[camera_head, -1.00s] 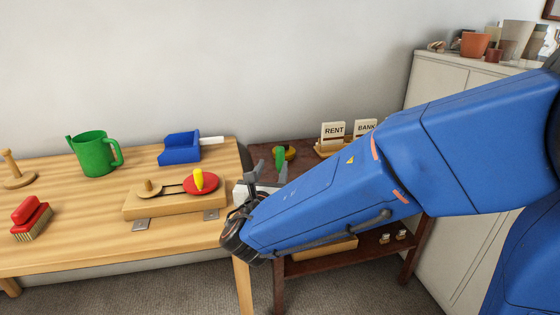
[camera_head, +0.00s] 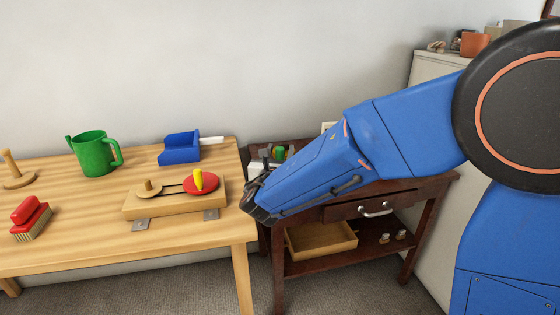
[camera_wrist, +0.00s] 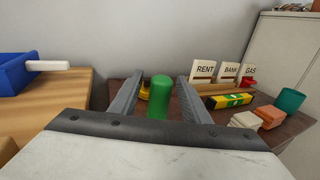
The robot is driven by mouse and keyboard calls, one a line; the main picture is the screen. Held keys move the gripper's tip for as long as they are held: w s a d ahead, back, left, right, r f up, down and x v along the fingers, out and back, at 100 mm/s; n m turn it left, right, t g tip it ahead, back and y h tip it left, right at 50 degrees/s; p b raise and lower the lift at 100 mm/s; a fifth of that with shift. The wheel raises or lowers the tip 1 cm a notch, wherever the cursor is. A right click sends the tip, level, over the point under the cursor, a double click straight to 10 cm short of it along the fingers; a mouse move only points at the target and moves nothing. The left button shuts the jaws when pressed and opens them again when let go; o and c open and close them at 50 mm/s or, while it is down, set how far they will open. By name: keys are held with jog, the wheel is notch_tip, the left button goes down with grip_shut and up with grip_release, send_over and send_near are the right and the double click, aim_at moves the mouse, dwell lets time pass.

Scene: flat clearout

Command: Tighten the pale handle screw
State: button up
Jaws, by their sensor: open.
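The dark wooden side table has a drawer with a pale metal handle (camera_head: 375,209) on its front. The handle's screw is too small to make out. My gripper (camera_wrist: 159,92) is open over the left part of this table. A green, upright, round-topped handle-like piece (camera_wrist: 160,97) stands between its two fingers in the wrist view, with gaps on both sides. Its lower end is hidden behind the gripper body. In the head view it shows only partly behind my gripper (camera_head: 273,153).
A yellow and black round thing (camera_wrist: 144,91) sits behind the green piece. The light wooden workbench (camera_head: 80,240) stands to the left.

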jog(key=shift+w+d, duration=0.15)
jog(key=shift+w, duration=1.25)
grip_shut()
